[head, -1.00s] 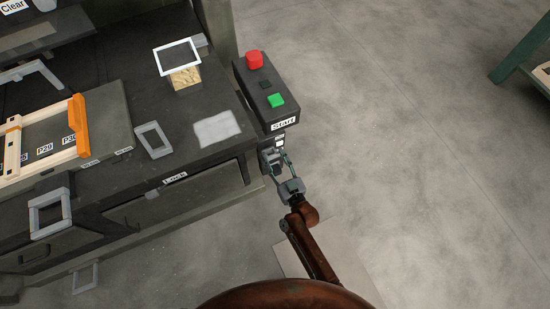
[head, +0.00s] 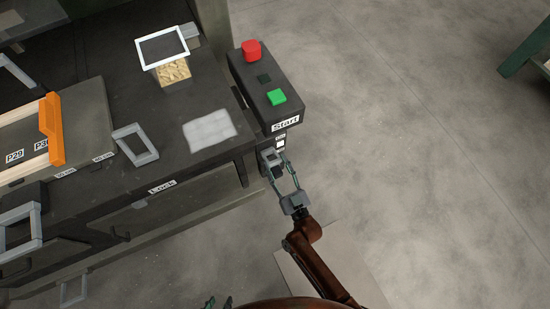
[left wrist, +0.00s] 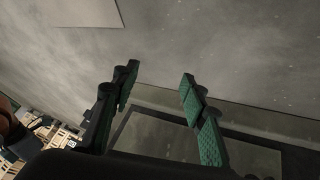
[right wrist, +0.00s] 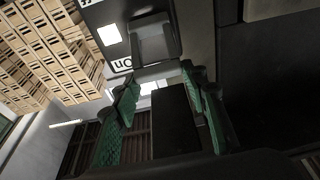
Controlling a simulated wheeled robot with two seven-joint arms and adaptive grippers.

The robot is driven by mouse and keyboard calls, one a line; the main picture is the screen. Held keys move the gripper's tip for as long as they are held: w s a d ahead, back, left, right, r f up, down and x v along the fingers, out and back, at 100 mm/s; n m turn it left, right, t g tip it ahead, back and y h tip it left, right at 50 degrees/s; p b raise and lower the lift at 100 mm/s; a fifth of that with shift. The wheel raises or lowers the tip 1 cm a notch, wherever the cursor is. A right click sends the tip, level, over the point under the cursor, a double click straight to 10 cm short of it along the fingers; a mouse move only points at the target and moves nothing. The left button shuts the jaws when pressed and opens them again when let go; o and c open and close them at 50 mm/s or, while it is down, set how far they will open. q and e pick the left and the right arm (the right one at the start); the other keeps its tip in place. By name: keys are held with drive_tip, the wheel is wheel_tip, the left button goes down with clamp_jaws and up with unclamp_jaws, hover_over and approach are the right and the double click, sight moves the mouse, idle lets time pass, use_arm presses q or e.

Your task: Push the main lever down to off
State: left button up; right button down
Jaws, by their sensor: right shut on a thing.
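The main lever (head: 271,157) is a grey handle on the dark switch housing below the start box. It also shows in the right wrist view (right wrist: 152,42), beside a white label reading "on". My right gripper (head: 278,167) is at the lever, its fingers on either side and closed on it; the exact contact is hard to see. The right fingers also show in the right wrist view (right wrist: 160,82), with a dark block between them. My left gripper (left wrist: 157,80) is open and empty over the floor; only its fingertips show at the bottom edge of the head view (head: 220,302).
The start box (head: 265,85) carries a red button (head: 251,50) and a green button (head: 277,97). The dark workbench (head: 110,95) with grey handles and a tray with an orange bar (head: 51,130) lies left.

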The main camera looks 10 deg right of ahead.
drive_tip(key=f+b, duration=0.1)
drive_tip(key=f+t+b, duration=0.1)
drive_tip(key=b, duration=0.1)
drive_tip(key=shift+s+f+t, duration=0.15)
drive_tip(key=shift+s+t, duration=0.1)
drive_tip(key=shift+t, duration=0.05)
use_arm(q)
wheel_tip(320, 180, down, 7)
drive_tip(key=s+a+m+t+b, duration=0.1)
drive_tip(key=a+t+b, duration=0.1)
drive_tip(key=t, duration=0.1)
drive_tip(key=shift+s+t, duration=0.3)
use_arm(e)
drive_tip(key=shift+s+d+f+t+y, duration=0.1)
drive_tip(key=shift+f+t+y, duration=0.25)
drive_tip(key=shift+t, duration=0.3)
drive_tip(key=shift+s+f+t+y, duration=0.1)
drive_tip(key=shift+f+t+y, duration=0.2)
drive_tip(key=shift+t, duration=0.35)
use_arm(q)
drive_tip(key=shift+f, duration=0.1)
drive_tip(key=shift+a, duration=0.1)
use_arm(e)
drive_tip(key=c, duration=1.2)
unclamp_jaws()
drive_tip(key=shift+r, duration=0.1)
drive_tip(key=shift+o, duration=0.2)
drive_tip(key=v, duration=1.2)
